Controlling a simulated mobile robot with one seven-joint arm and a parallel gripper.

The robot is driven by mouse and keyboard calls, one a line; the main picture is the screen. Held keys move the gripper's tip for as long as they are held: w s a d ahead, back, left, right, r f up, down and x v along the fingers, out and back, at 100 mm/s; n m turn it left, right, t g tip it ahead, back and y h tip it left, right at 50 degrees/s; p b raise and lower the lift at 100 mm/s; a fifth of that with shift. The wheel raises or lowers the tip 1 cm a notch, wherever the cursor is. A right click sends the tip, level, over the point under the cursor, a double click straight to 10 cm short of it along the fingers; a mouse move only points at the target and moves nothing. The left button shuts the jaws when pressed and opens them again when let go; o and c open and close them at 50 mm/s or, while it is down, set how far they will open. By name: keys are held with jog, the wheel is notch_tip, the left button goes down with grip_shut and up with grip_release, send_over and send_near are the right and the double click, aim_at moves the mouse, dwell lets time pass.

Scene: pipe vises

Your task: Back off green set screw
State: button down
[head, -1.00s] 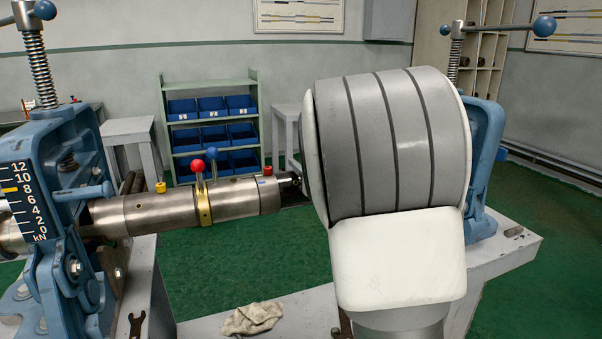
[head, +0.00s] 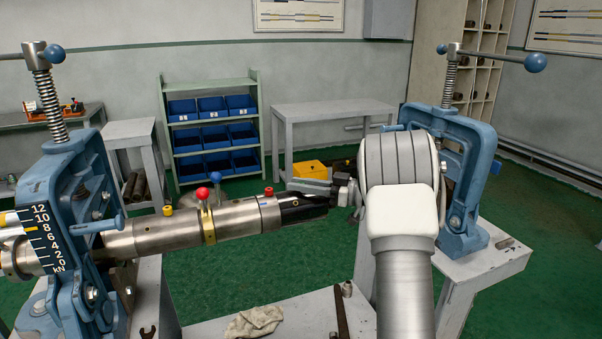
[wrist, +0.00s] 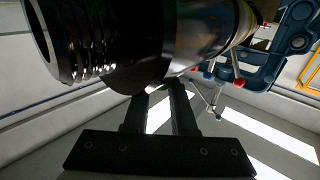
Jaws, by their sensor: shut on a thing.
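No green set screw can be made out in either view. A steel pipe (head: 235,221) runs from the blue left vise (head: 85,215) and ends in a dark threaded end, which also shows large in the wrist view (wrist: 105,45). It carries a yellow cap (head: 167,210), a red ball lever (head: 202,193), a blue ball lever (head: 216,177) and a red cap (head: 268,191). My gripper (head: 312,187) is at the pipe's dark end.
A blue right vise (head: 465,190) stands open behind my arm on the grey bench (head: 485,268). A rag (head: 254,322) and a long dark tool (head: 341,315) lie on the bench in front. A yellow box (head: 309,168) and a shelf of blue bins (head: 210,130) are behind.

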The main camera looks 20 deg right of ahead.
jog(key=shift+n+g+y+p, duration=1)
jog(key=shift+n+g+p, duration=0.1)
jog(key=shift+g, duration=0.5)
jog(key=shift+f, duration=0.2)
jog(key=c, duration=0.7)
grip_release()
jog(key=shift+c, duration=0.2)
jog(key=shift+r, duration=0.1)
jog(key=p+v, duration=0.2)
jog(key=v, duration=1.5)
jog(key=shift+d+p, duration=0.25)
jog(key=shift+p, duration=0.1)
jog(key=shift+w, duration=0.1)
